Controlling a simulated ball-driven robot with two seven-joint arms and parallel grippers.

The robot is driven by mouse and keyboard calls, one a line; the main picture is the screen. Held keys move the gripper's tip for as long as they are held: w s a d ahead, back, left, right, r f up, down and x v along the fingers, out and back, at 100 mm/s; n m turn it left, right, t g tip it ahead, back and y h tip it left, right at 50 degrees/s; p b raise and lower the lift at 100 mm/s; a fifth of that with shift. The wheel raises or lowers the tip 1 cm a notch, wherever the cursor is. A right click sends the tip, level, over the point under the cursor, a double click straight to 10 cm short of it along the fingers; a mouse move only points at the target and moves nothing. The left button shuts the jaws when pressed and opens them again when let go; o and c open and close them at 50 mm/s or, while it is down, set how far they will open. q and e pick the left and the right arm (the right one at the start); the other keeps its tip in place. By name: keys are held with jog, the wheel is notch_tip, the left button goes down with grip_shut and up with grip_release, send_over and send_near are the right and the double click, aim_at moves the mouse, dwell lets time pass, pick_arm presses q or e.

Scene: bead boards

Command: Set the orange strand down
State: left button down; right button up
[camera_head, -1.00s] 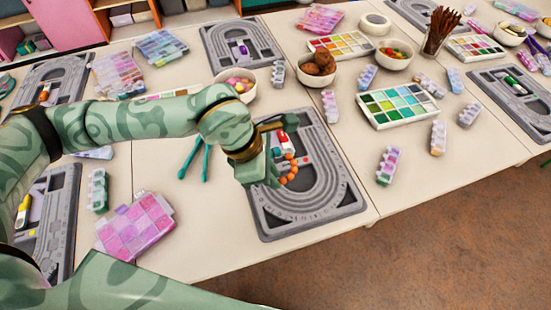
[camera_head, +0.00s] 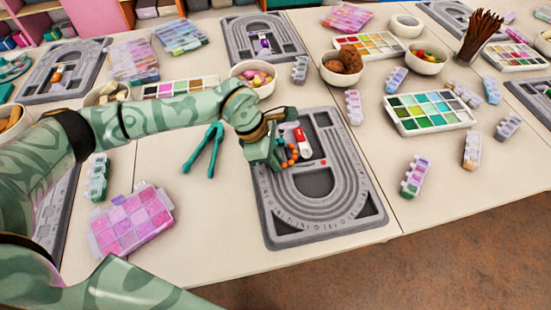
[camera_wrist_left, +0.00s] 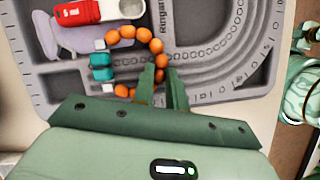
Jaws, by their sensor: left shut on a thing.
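The orange strand (camera_head: 291,155) is at the upper left part of a grey bead board (camera_head: 372,220) in the head view. In the left wrist view the strand (camera_wrist_left: 156,46) is a curved row of round orange beads, with teal and white beads along its left side. My left gripper (camera_head: 281,157) is over the board's left side. In the left wrist view its fingers (camera_wrist_left: 161,90) are shut on the strand's near right part. I cannot tell whether the strand touches the board.
Teal pliers (camera_head: 205,150) lie left of the board. A bowl of beads (camera_head: 253,79) stands behind, and a green paint-like tray (camera_head: 429,112) is to the right.

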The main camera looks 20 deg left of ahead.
jog(key=shift+d, duration=0.1)
pick_arm(q)
jog(key=c, duration=1.4)
grip_release()
jog(key=shift+f, duration=0.15)
